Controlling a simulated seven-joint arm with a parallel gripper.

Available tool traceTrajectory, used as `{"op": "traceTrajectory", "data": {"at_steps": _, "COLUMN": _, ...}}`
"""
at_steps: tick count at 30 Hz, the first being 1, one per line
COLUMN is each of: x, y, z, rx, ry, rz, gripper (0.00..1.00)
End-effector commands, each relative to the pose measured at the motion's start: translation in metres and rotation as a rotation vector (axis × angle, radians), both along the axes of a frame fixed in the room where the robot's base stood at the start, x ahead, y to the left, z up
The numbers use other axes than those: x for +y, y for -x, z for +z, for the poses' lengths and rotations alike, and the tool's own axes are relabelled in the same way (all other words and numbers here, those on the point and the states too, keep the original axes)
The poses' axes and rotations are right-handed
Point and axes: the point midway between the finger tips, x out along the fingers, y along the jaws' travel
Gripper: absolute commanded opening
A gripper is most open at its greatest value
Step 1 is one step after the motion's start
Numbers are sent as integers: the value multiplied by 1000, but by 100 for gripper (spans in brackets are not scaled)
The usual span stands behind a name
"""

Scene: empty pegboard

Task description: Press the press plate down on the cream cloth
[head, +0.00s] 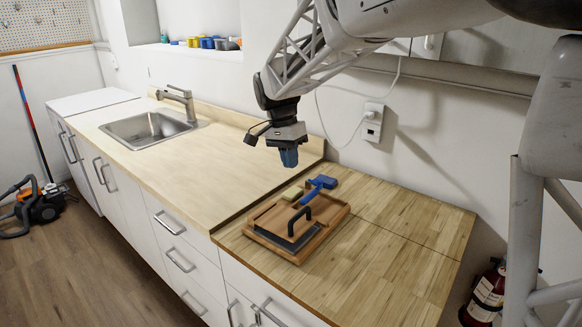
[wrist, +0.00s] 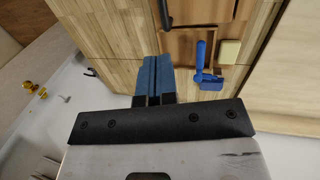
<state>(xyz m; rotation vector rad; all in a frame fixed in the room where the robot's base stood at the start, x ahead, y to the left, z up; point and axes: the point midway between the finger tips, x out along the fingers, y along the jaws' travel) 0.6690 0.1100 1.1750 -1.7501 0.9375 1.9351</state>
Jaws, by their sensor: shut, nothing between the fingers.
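A dark grey flat plate with a black arched handle, which looks like the press plate (head: 281,236), lies at the near side of a brown wooden tray (head: 322,234) on the counter. Only its handle (wrist: 165,14) shows clearly at the top of the wrist view. I cannot make out a cream cloth for certain; whether one lies under the plate is hidden. My gripper (head: 289,158), with blue fingertips, hangs well above the far side of the tray, apart from everything. Its fingers (wrist: 153,62) are shut and empty.
A small cream-green block (head: 292,193) and a blue handled tool (head: 318,186) sit at the tray's far end. The wooden counter (head: 400,240) to the right is clear. A wall outlet (head: 373,121) with a cable is behind. A sink (head: 150,127) is at left.

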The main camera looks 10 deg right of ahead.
Motion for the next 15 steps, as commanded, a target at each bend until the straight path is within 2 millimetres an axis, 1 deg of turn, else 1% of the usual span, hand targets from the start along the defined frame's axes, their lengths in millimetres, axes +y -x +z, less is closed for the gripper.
{"op": "traceTrajectory", "data": {"at_steps": 11, "x": 0, "y": 1, "z": 1, "rx": -1, "ry": -1, "rz": 1, "gripper": 0}}
{"op": "traceTrajectory", "data": {"at_steps": 15, "x": -3, "y": 7, "z": 3, "rx": -4, "ry": -6, "rz": 11, "gripper": 0}}
